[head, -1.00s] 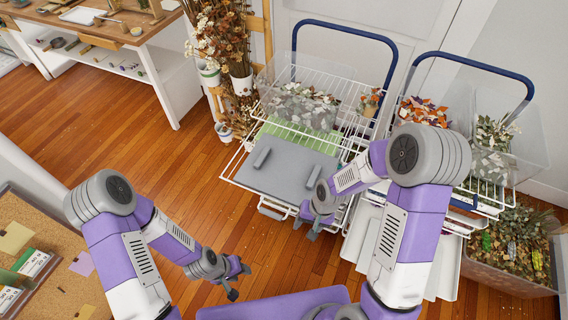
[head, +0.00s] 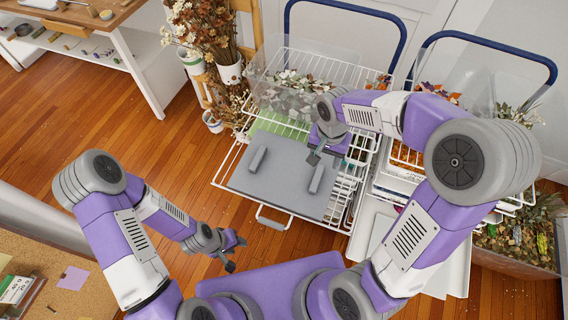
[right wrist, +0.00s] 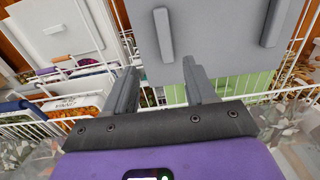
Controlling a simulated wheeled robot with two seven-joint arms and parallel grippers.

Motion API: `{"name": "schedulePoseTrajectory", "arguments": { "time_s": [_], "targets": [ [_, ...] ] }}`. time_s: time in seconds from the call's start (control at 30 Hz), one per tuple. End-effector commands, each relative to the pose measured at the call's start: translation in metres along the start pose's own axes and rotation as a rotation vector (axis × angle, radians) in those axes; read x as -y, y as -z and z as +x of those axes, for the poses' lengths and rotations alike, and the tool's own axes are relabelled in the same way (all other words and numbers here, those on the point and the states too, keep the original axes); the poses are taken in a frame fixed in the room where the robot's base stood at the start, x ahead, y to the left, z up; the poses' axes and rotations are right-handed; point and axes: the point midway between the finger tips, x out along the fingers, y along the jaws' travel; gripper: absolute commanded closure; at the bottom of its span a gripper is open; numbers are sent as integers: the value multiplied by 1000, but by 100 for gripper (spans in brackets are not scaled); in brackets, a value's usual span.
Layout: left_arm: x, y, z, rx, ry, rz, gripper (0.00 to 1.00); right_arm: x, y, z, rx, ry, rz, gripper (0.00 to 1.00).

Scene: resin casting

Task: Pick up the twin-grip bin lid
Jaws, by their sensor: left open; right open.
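The grey bin lid (head: 283,184) lies flat on the wire rack's lower shelf, with two raised bar grips on top. The left grip (head: 257,159) and the right grip (head: 317,178) both show in the head view. The lid also shows in the right wrist view (right wrist: 210,40), beyond the fingers. My right gripper (head: 325,157) is open and empty, above the lid's far right part, near the right grip; in the right wrist view its fingers (right wrist: 160,85) point toward that grip. My left gripper (head: 234,254) is open and empty over the floor, to the lower left of the lid.
The white wire rack (head: 222,165) holds clear bins of dried flowers above and behind the lid. A second rack with a blue handle (head: 490,40) stands to the right. A corkboard surface (head: 50,250) is at lower left. Wood floor (head: 140,150) is free left of the rack.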

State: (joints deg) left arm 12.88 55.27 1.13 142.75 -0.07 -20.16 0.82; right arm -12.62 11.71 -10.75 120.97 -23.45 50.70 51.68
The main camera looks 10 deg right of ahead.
Motion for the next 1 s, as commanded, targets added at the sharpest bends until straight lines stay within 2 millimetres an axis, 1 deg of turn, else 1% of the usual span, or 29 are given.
{"name": "schedulePoseTrajectory", "arguments": {
  "time_s": [0.03,0.13,0.23,0.67,0.83,0.9,1.0],
  "targets": [
    [5,1,13,0,0,0,57,0,0,14,0,0,-1,45],
    [10,2,26,-1,0,0,57,0,0,28,1,0,-1,45],
    [13,2,34,-1,0,0,57,0,0,37,1,1,-1,45],
    [19,3,51,-1,0,0,57,1,-4,74,2,0,-1,45],
    [24,4,65,-1,0,0,57,2,-10,101,3,-1,-3,45],
    [26,4,68,-1,0,0,57,2,-9,110,3,-2,-1,45],
    [26,4,70,-1,0,0,57,2,-9,116,2,0,-1,45]
  ]
}}
